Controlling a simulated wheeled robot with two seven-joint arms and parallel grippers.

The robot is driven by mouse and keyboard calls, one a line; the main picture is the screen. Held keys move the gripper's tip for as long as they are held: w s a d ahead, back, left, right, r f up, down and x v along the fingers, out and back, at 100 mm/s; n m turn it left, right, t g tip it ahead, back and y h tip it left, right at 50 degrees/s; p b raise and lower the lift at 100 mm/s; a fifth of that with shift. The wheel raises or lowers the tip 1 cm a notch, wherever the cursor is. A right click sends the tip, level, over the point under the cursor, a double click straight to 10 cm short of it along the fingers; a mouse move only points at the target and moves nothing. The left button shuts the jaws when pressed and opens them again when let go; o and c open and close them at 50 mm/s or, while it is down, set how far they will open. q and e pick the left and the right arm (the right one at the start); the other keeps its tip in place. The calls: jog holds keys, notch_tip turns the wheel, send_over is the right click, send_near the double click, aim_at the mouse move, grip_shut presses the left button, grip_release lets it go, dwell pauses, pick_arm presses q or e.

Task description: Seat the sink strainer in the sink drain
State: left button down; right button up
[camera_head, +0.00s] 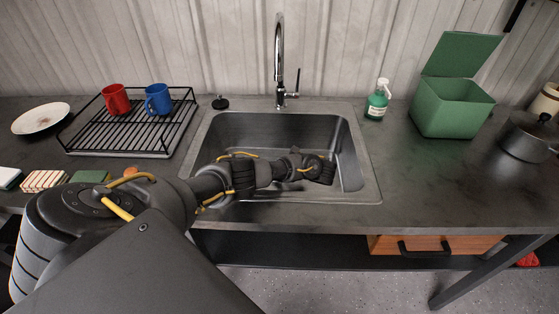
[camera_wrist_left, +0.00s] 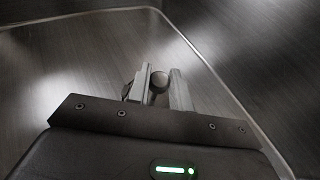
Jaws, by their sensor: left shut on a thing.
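The steel sink (camera_head: 230,128) is set into the dark counter at the middle of the head view. My left arm reaches across it, and the left hand is over the right part of the basin. In the left wrist view my left gripper (camera_wrist_left: 159,88) is shut on the round knob of the sink strainer (camera_wrist_left: 159,80). A dark edge shows beside the left finger; the rest of the strainer is hidden by the fingers. The basin walls surround the hand in that view. The drain is not visible in either view. My right gripper is not in view.
A faucet (camera_head: 279,60) stands behind the sink, with a small black stopper-like item (camera_head: 220,102) to its left. A dish rack (camera_head: 120,140) with red and blue mugs is at left. A soap bottle (camera_head: 377,101) and open green box (camera_head: 450,108) are at right.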

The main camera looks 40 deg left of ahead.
pick_arm(q)
jog(key=c, duration=1.3)
grip_release()
jog(key=shift+o, duration=0.2)
jog(key=p+v, duration=0.3)
jog(key=v, duration=0.3)
jog(key=shift+r, duration=0.2)
jog(key=shift+d+r+p, duration=0.1)
jog(key=shift+d+p, duration=0.25)
jog(key=shift+d, duration=0.3)
jog(key=shift+a, duration=0.1)
